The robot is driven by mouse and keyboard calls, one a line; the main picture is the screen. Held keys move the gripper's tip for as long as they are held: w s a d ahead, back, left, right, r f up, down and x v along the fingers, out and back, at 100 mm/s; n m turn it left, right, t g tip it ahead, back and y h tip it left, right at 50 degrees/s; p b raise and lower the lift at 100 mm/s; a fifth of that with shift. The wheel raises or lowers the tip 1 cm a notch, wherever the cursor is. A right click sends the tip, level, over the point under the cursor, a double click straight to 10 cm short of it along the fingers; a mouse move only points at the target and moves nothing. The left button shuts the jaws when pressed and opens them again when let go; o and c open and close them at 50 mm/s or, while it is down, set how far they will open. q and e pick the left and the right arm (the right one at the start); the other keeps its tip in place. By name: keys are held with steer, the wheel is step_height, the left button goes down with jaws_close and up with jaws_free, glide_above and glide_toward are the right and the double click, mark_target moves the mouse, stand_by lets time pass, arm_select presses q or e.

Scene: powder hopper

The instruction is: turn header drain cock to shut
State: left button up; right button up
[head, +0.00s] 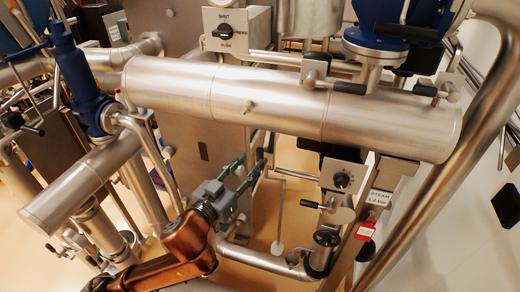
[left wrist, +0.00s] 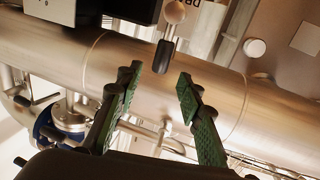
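The header (head: 290,100) is a wide horizontal steel cylinder; it fills the background of the left wrist view (left wrist: 70,60). A small cock with a black handle (left wrist: 164,57) on a round pale hub (left wrist: 175,12) shows at the top of the left wrist view, beside a partly cut-off label reading "DRA". My left gripper (head: 250,166) is below the header in the head view. Its green fingers are open in the left wrist view (left wrist: 157,84), with the handle just beyond and between their tips, apparently untouched. In the head view the cock is mostly hidden behind the fingers. My right gripper is out of view.
A dial box (head: 343,178), a black-handled lever (head: 311,204) and a red tag (head: 365,231) are right of the gripper. A blue valve (head: 75,75) stands at left. A selector panel (head: 237,30) is above the header. Pipes crowd the space below.

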mark_target(257, 155)
arm_select(q)
steer(key=p+x, duration=0.1)
steer(key=x, duration=0.5)
steer(key=shift+w+d, duration=0.2)
steer(key=shift+w, duration=0.1)
steer(key=shift+c, duration=0.3)
jaws_close()
